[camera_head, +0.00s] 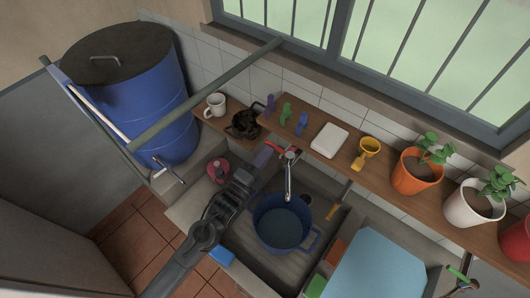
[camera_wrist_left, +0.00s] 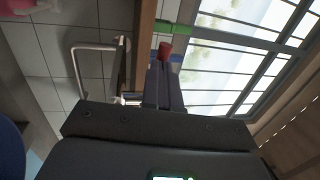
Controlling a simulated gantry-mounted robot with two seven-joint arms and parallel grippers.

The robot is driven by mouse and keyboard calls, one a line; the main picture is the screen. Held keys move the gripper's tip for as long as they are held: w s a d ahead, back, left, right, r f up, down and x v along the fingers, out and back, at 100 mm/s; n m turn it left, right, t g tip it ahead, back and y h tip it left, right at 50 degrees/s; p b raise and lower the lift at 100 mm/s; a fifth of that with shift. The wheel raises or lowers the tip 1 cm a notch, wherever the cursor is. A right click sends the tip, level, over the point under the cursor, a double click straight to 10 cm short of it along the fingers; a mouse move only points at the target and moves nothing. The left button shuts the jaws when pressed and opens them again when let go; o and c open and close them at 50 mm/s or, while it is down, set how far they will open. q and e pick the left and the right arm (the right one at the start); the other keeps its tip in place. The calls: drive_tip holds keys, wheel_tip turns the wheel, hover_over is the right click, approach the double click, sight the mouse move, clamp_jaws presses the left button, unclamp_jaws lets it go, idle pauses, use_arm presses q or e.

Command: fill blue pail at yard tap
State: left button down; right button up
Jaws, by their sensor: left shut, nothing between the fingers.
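The blue pail (camera_head: 262,210) stands upright in the grey sink, below the silver spout of the tap (camera_head: 289,180). A grey-blue surface shows inside the pail; I cannot tell whether it is water or the bottom. The tap has a red handle (camera_head: 287,149), whose red end also shows in the left wrist view (camera_wrist_left: 165,50). My left gripper (camera_head: 265,156) is shut and empty, with its fingertips close to the red handle's left end; I cannot tell whether they touch. Its fingers show in the left wrist view (camera_wrist_left: 160,85). My right gripper is not in view.
A wooden shelf (camera_head: 385,182) behind the sink holds a white mug (camera_head: 215,104), a yellow cup (camera_head: 367,151) and potted plants. A large blue barrel (camera_head: 150,95) stands at the left. A light-blue board (camera_head: 375,268) lies right of the sink.

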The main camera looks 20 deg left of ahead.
use_arm(q)
drive_tip(key=shift+w, duration=0.1)
idle(0.3)
drive_tip(key=shift+w+m+g+h+b, duration=0.3)
drive_tip(key=shift+w+m+h, duration=0.15)
drive_tip(key=shift+h, duration=0.45)
drive_tip(key=shift+s+a, duration=0.1)
